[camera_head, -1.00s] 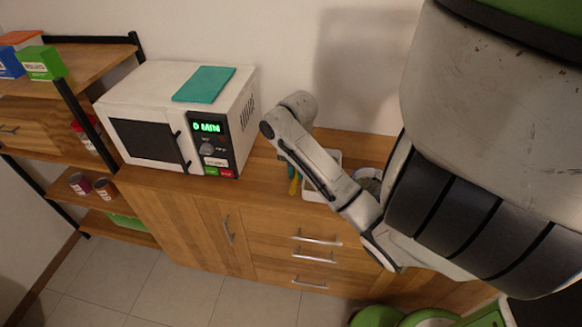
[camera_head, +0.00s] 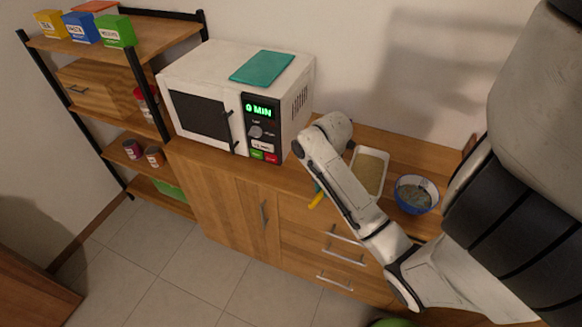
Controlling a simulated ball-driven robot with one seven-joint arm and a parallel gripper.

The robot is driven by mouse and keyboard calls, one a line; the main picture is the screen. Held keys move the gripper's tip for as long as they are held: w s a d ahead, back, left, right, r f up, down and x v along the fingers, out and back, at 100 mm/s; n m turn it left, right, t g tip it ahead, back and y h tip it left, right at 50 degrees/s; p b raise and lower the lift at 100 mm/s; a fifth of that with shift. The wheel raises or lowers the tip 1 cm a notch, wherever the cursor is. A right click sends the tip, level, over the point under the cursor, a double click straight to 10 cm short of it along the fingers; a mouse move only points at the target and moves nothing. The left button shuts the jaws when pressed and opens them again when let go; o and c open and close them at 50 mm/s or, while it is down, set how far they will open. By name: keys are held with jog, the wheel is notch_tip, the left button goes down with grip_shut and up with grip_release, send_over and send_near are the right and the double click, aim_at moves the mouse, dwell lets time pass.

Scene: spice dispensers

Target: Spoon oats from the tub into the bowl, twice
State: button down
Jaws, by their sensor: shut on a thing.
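A white rectangular tub (camera_head: 386,174) with tan contents, likely oats, stands on the wooden counter, just right of my arm. My arm runs from the lower right up to a bent joint left of the tub. My gripper is hidden behind it. A small yellow piece (camera_head: 317,200) with a bit of teal above shows left of the arm at the counter's front edge. I cannot tell whether it is a spoon or what holds it.
A white microwave (camera_head: 197,76) with a teal slab (camera_head: 262,67) on top stands left of the arm. A shelf rack (camera_head: 150,85) with boxes and jars is farther left. Drawers with handles (camera_head: 343,258) lie below the counter.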

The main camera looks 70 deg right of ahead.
jog(key=w+a+f+m+b, duration=0.1)
jog(key=w+a+f+m, duration=0.35)
jog(key=w+a, duration=0.3)
jog(key=w+a+f+m+b, duration=0.1)
jog(key=w+a+f+m, duration=0.2)
jog(key=w+a+f, duration=0.45)
jog(key=w+a+r+m+b, duration=0.1)
jog(key=w+a+m, duration=0.2)
jog(key=a, duration=0.7)
jog(key=w+a+r+m+b, duration=0.1)
jog(key=w+a+r+m, duration=0.1)
jog(key=w+a, duration=0.4)
jog(key=shift+a+r+m, duration=0.15)
jog(key=shift+a+m, duration=0.5)
jog(key=shift+a, duration=1.45)
